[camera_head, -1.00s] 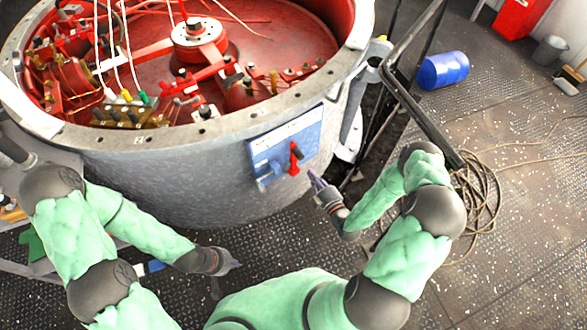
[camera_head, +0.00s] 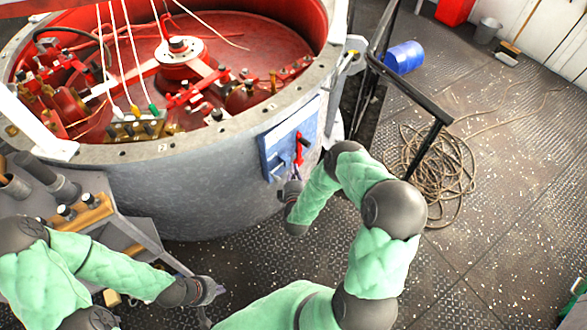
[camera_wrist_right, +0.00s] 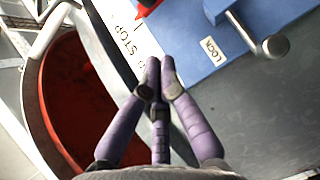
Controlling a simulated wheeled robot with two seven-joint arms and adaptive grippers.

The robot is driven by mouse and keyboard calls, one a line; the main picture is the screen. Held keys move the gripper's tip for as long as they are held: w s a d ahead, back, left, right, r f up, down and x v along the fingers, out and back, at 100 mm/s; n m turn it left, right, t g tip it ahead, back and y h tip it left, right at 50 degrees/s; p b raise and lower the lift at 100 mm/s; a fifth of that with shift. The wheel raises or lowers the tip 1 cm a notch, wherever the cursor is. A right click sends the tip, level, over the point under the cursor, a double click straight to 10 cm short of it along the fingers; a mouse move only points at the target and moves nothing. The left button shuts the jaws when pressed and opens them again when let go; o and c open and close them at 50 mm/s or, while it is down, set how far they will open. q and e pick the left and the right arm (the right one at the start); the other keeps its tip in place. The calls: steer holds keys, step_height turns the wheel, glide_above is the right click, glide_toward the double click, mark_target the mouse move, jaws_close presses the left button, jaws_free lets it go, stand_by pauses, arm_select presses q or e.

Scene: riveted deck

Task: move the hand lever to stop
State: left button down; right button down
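The hand lever (camera_head: 299,148) is red and sits on a blue panel (camera_head: 276,160) on the grey drum's outer wall. In the right wrist view, a small part of the red lever (camera_wrist_right: 147,7) shows at the top edge, near a white strip lettered STOP (camera_wrist_right: 125,40). A LOCK label (camera_wrist_right: 214,51) is on the blue panel to its right. My right gripper (camera_wrist_right: 160,72) has its purple fingertips together with nothing between them, short of the lever. In the head view it is just below the lever. My left gripper (camera_head: 219,290) is low, away from the panel; its fingers are too small to judge.
The open drum (camera_head: 240,90) with red insides fills the upper left. A metal knob (camera_wrist_right: 275,46) sticks out beside the LOCK label. A black rail (camera_head: 410,95), coiled rope (camera_head: 440,170) and blue barrel (camera_head: 404,57) are to the right. A grey cart (camera_head: 125,222) stands at left.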

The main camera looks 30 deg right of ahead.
mark_target(302, 143)
steer(key=w+d+b, duration=0.1)
steer(key=w+d, duration=0.1)
steer(key=w+d+f+b, duration=0.1)
steer(key=w+d, duration=0.2)
steer(key=w+d+b, duration=0.2)
steer(key=w, duration=0.1)
steer(key=shift+w+d+f, duration=0.1)
steer(key=shift+d+f, duration=0.05)
steer(key=shift+f, duration=0.25)
steer(key=shift+d+r, duration=0.1)
steer(key=shift+d, duration=0.15)
steer(key=shift+w+d, duration=0.15)
steer(key=shift+d, duration=0.15)
